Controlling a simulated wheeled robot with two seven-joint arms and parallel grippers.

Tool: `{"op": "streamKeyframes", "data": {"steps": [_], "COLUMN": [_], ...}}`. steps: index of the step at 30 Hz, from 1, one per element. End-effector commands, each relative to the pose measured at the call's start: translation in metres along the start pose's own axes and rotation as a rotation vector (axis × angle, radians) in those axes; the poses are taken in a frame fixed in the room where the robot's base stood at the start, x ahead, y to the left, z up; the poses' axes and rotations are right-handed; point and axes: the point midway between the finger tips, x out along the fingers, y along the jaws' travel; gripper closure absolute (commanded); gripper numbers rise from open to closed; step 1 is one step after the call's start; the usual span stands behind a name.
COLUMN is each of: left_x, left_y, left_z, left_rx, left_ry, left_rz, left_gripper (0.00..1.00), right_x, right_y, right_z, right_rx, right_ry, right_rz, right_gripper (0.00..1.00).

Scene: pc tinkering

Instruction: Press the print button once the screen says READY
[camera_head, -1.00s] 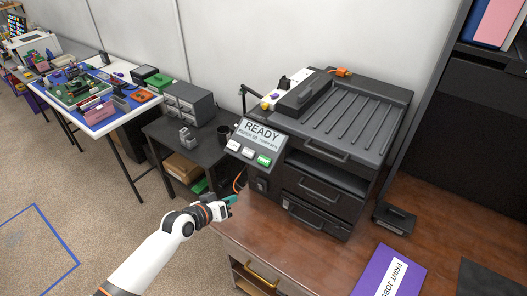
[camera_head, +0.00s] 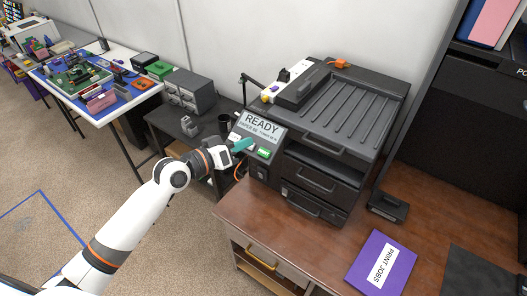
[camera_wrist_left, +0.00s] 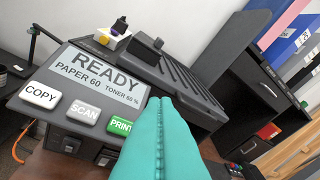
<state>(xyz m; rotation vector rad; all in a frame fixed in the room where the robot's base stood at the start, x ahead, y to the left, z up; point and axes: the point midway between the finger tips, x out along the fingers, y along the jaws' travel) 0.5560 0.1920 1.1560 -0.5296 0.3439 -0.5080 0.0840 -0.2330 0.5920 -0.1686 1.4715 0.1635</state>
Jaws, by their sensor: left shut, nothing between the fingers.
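The printer (camera_head: 345,112) is a dark machine on the brown desk. The print button also shows in the head view (camera_head: 264,153). My left gripper (camera_head: 243,145), with teal fingers, is shut and empty, close to the panel beside the print button; contact cannot be told. My right gripper is not in view.
A purple PRINT JOBS folder (camera_head: 381,262) and a small black device (camera_head: 388,207) lie on the desk (camera_head: 290,235). A dark side table with grey drawers (camera_head: 187,95) stands left of the printer. A dark shelf unit (camera_head: 455,110) stands at the right.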

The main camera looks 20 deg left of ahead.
Motion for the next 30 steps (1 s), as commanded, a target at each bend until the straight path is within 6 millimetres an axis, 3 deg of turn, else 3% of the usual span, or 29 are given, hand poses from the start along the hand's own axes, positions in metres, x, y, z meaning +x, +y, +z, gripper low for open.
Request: {"op": "streamKeyframes", "data": {"steps": [5, 18, 30], "left_x": [0.007, 0.048, 0.062], "left_y": [0.006, 0.037, 0.045], "left_z": [-0.007, -0.038, -0.045], "left_rx": [0.000, 0.002, 0.001], "left_ry": [-0.002, -0.001, 0.000], "left_rz": [0.000, 0.000, 0.001], "left_gripper": [1.00, 1.00, 1.00], "right_x": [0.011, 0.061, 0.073], "right_y": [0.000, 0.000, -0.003], "right_z": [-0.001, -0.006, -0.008], "right_rx": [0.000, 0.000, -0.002], "right_ry": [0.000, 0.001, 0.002], "right_rz": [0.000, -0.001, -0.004], "right_gripper": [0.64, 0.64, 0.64]}}
